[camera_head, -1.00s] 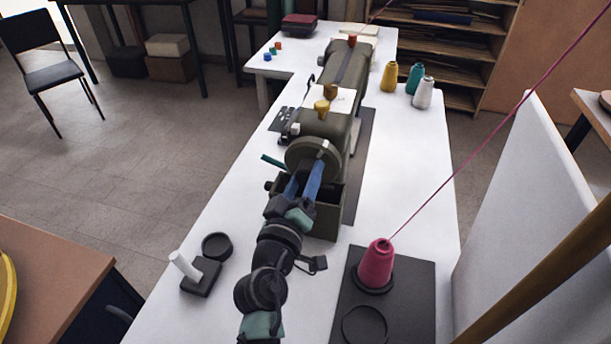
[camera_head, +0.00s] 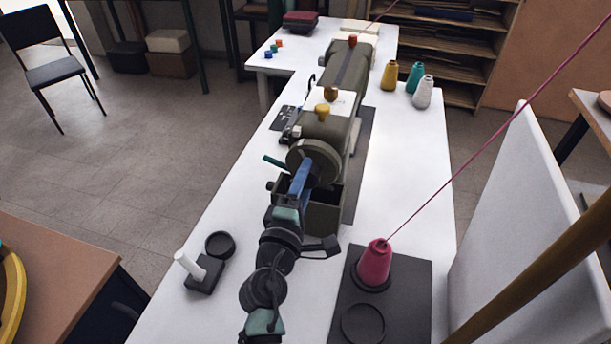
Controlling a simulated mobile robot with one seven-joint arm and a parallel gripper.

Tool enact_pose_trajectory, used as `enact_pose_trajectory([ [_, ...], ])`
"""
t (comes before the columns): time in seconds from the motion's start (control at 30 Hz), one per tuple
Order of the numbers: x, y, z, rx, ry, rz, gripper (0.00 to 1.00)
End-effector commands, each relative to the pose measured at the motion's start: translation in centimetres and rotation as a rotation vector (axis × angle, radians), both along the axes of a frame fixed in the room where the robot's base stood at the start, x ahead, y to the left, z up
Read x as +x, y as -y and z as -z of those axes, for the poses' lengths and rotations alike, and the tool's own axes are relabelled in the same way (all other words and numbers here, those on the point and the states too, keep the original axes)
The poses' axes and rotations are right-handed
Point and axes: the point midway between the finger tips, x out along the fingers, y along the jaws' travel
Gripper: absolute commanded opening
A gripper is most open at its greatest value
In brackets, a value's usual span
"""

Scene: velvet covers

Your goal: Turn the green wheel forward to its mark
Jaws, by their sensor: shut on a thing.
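The green wheel (camera_head: 316,152) is a dark olive-green disc on the near end of the olive sewing machine (camera_head: 330,128). My gripper (camera_head: 301,175) has blue fingers and reaches to the wheel's near face at its lower left part. The fingers are together, shut on the wheel. They cover part of the wheel's face, and the exact spot of their hold is hard to see. I cannot make out the mark for the wheel.
A dark green open box (camera_head: 325,215) sits under the wheel beside my gripper. A pink thread cone (camera_head: 376,263) stands on a dark board to the right. A black base with a white post (camera_head: 203,275) stands at left.

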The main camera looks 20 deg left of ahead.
Motion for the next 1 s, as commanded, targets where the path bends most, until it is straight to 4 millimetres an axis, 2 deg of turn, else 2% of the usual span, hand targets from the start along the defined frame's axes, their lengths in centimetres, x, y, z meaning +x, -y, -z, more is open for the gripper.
enact_pose_trajectory([
  [0.4, -0.04, 0.01, 0.18, -0.176, -0.002, -0.001, 0.01],
  [0.93, -0.05, 0.02, 0.24, -0.196, -0.002, 0.0, 0.01],
  [0.97, -0.05, 0.02, 0.24, -0.196, -0.002, 0.0, 0.62],
  [1.0, -0.05, 0.02, 0.23, -0.196, -0.002, 0.0, 0.69],
])
